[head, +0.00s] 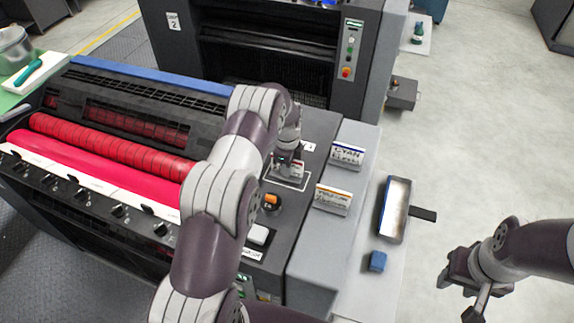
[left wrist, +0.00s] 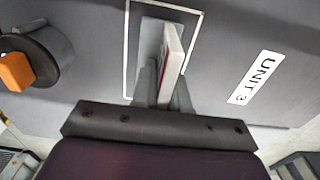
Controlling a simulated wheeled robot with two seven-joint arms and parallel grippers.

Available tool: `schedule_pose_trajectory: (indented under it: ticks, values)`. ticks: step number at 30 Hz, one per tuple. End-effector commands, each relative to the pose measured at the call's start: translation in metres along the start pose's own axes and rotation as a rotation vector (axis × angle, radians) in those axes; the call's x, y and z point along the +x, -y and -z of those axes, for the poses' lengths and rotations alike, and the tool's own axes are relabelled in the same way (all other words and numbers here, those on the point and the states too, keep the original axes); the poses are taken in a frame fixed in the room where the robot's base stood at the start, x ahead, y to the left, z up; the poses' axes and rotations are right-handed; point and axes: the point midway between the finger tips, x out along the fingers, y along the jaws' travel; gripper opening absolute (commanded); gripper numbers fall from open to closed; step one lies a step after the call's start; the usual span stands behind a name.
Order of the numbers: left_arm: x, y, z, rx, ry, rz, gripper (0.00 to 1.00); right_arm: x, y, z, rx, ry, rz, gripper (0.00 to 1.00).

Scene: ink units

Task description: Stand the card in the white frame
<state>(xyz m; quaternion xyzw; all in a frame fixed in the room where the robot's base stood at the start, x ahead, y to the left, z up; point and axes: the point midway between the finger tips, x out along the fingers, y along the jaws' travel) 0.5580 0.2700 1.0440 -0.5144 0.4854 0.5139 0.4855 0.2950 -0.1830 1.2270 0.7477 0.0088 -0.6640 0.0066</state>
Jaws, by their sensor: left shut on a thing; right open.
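The white frame (head: 301,188) is an outline on the dark top of the press end, and it also shows in the left wrist view (left wrist: 126,45). My left gripper (head: 288,160) is over it, shut on a thin white card with a red band (left wrist: 172,50). The card is seen nearly edge-on between the fingers (left wrist: 163,88), inside the outline in the wrist view. A grey upright piece (left wrist: 150,42) is beside the card. Whether the card's bottom touches the surface is hidden. My right gripper (head: 467,283) is open and empty, over the floor at lower right.
An orange knob (left wrist: 15,71) and a "UNIT 3" label (left wrist: 256,77) flank the frame.

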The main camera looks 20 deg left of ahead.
Motion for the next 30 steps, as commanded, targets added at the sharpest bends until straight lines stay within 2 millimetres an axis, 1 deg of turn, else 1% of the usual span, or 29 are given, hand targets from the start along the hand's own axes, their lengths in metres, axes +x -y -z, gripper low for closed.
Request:
schedule_pose_trajectory:
  ticks: [1,3,11,14,15,16,20,24,25,27,28,29,30]
  values:
    - [0.001,0.0,0.0,0.0,0.0,0.0,0.2,0.002,0.0,0.0,0.0,0.0,0.0,0.43]
    - [0.001,0.0,0.0,0.0,0.0,0.0,0.39,0.001,0.0,0.0,0.0,0.0,0.0,0.43]
    - [0.0,0.0,0.0,0.0,0.0,0.0,0.39,0.0,0.0,0.0,0.0,0.0,0.0,0.43]
    - [-0.006,0.0,0.0,0.0,0.0,0.001,0.39,-0.005,0.0,0.001,0.0,0.0,0.0,0.43]
    - [-0.006,0.001,0.0,0.0,0.0,0.002,0.39,0.003,0.0,0.0,0.0,-0.001,0.0,0.43]
    - [-0.01,0.001,0.0,0.0,0.0,0.004,0.39,0.006,0.0,-0.001,0.0,0.0,0.0,0.43]
    - [-0.036,0.002,0.0,0.0,0.001,0.006,0.39,0.022,0.0,-0.003,0.0,0.0,0.0,0.43]
    - [-0.072,0.001,0.0,0.0,0.001,0.006,0.39,0.038,0.0,-0.005,0.0,0.0,0.0,0.43]
    - [-0.085,0.001,0.0,0.0,0.0,0.004,0.39,0.032,0.0,-0.004,0.0,0.001,0.0,0.43]
    - [-0.101,0.0,0.0,0.0,0.0,0.002,0.39,0.028,0.0,-0.003,0.0,0.0,0.0,0.43]
    - [-0.109,0.0,0.0,0.0,0.0,0.001,0.39,0.021,0.0,-0.003,0.0,0.001,0.0,0.43]
    - [-0.117,0.0,0.0,0.0,0.0,0.0,0.39,0.013,0.0,-0.002,0.0,0.0,0.0,0.43]
    - [-0.121,0.0,0.0,0.0,0.0,-0.002,0.39,0.009,0.0,-0.001,0.0,0.0,0.0,0.43]
